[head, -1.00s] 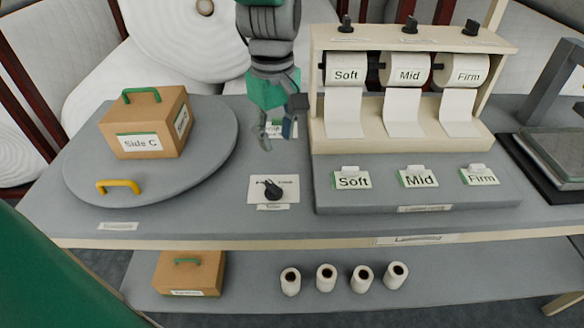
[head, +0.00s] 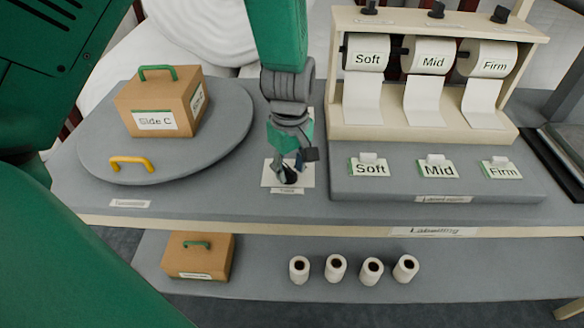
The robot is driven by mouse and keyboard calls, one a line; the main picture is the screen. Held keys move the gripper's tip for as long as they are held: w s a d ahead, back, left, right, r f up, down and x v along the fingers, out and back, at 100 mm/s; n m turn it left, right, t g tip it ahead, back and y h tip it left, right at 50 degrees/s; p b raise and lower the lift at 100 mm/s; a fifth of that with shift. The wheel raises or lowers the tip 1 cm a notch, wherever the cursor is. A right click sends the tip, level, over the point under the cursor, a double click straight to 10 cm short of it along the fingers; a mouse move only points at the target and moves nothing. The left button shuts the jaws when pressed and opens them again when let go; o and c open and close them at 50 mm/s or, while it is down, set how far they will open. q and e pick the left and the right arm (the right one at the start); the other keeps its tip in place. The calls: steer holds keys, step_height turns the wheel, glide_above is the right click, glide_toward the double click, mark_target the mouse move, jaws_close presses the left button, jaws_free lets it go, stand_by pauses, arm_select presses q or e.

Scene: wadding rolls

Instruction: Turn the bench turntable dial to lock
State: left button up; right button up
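The turntable dial (head: 288,180) is a small black knob on a white plate (head: 306,176), right of the turntable on the bench top. My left gripper (head: 288,168) points down directly over the dial, with its fingertips at the knob. The fingers and wrist hide much of the knob, so its setting and the plate's print cannot be read. I cannot tell whether the fingers are closed on it. The round grey turntable (head: 225,150) carries a cardboard box (head: 185,100) labelled "Side C" and has a yellow handle (head: 132,163) near its front edge. My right gripper is not in view.
A cream dispenser (head: 410,125) with Soft, Mid and Firm rolls stands to the right on a raised grey base (head: 400,185). A lower shelf (head: 260,275) holds another box (head: 198,255) and several small white rolls (head: 335,268).

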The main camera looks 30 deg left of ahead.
arm_select(q)
steer(key=shift+a+f, duration=0.1)
steer(key=shift+a, duration=0.55)
jaws_close()
steer(key=shift+d, duration=0.4)
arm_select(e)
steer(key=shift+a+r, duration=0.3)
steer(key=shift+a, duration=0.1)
arm_select(q)
steer(key=shift+s+m+p, duration=0.1)
steer(key=shift+m+p, duration=0.6)
steer(key=shift+p, duration=0.25)
steer(key=m+p, duration=0.4)
steer(key=m, duration=0.1)
steer(key=shift+p, duration=0.35)
steer(key=m+p, duration=0.3)
steer(key=m, duration=0.2)
steer(key=shift+m, duration=0.3)
steer(key=shift+s+m+p, duration=0.1)
steer(key=shift+m+p, duration=0.85)
steer(key=shift+m, duration=0.95)
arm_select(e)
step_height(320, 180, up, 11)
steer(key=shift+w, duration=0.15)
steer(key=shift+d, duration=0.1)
